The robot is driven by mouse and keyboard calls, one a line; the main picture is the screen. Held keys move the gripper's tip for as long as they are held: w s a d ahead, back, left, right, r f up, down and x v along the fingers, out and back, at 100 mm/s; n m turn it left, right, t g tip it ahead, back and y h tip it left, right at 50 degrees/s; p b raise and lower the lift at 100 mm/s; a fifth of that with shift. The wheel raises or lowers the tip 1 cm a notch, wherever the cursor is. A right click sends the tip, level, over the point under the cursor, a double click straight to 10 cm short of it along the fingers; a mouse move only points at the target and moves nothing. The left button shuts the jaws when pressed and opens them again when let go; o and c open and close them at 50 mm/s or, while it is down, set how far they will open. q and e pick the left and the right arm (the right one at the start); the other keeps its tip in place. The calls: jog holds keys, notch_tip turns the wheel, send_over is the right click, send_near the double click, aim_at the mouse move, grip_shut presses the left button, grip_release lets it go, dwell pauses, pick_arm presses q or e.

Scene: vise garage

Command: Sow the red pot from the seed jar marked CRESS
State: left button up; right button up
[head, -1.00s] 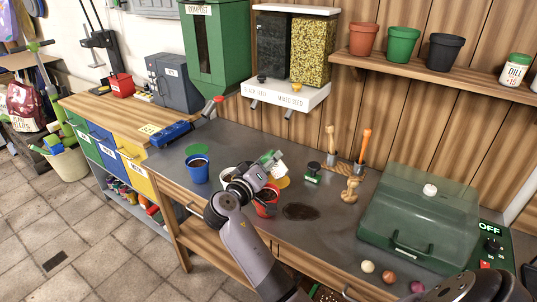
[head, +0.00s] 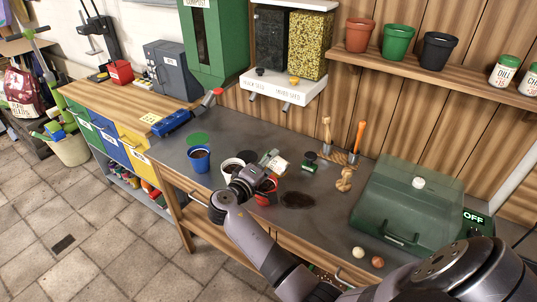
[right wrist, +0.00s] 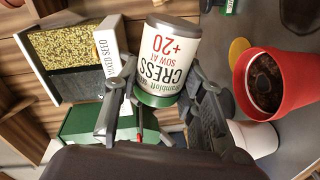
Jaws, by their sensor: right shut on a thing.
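The seed jar marked CRESS (right wrist: 172,60) is white with a green end and is held between the fingers of my right gripper (right wrist: 160,100). In the head view the jar (head: 280,165) is tilted in my right gripper (head: 268,166), above and beside the red pot. The red pot (head: 265,197) stands on the grey bench, partly hidden by the gripper. The right wrist view shows the red pot (right wrist: 300,82) with dark soil inside, apart from the jar. No grains are visible leaving the jar. My left gripper is not in view.
A blue pot (head: 200,160) and a white pot (head: 232,166) stand left of the red pot.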

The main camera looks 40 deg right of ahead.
jog(key=n+p, duration=0.1)
jog(key=n, duration=0.1)
jog(key=f+n+p, duration=0.1)
jog(key=shift+n+g+p, duration=0.35)
jog(key=shift+n+g, duration=0.05)
jog(key=shift+f+n+p, duration=0.3)
jog(key=shift+f+n, duration=0.1)
jog(key=shift+n, duration=0.5)
dwell(0.6)
